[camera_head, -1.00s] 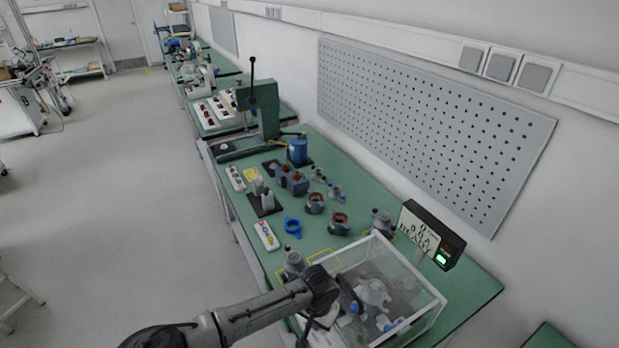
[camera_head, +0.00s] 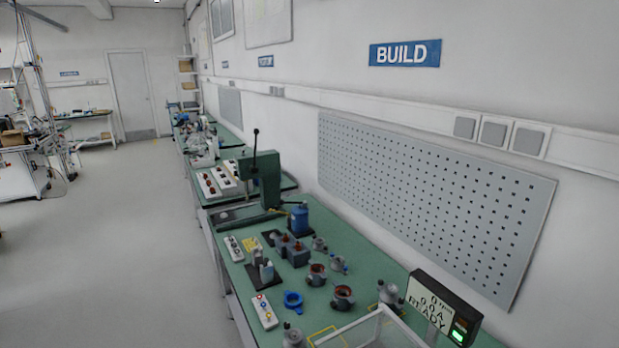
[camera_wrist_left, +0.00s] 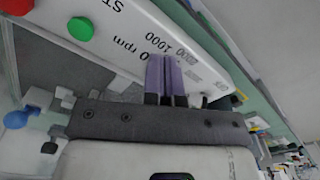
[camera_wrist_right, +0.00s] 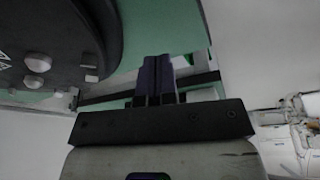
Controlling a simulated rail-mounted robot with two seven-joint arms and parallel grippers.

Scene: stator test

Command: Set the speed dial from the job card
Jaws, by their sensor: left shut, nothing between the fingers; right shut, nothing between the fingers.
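In the left wrist view a white control panel (camera_wrist_left: 130,35) carries a green button (camera_wrist_left: 79,28), a red button (camera_wrist_left: 16,5) and printed marks "0 rpm", "1000" and a partly covered larger number. My left gripper (camera_wrist_left: 166,62) is shut and empty, its fingertips over the scale print. The dial knob is not clearly visible; the fingers may hide it. In the head view a display (camera_head: 438,310) reads about "0 rpm, 0.0 A, READY" with a green light. My right gripper (camera_wrist_right: 155,62) is shut and empty, near a dark rounded object. I cannot make out a job card.
A clear-walled enclosure (camera_head: 375,330) stands at the front of the green bench (camera_head: 375,262). Stator parts, a blue ring (camera_head: 293,300), a white button box (camera_head: 264,312) and a green press (camera_head: 265,180) stand beyond. A perforated board (camera_head: 430,200) hangs on the wall.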

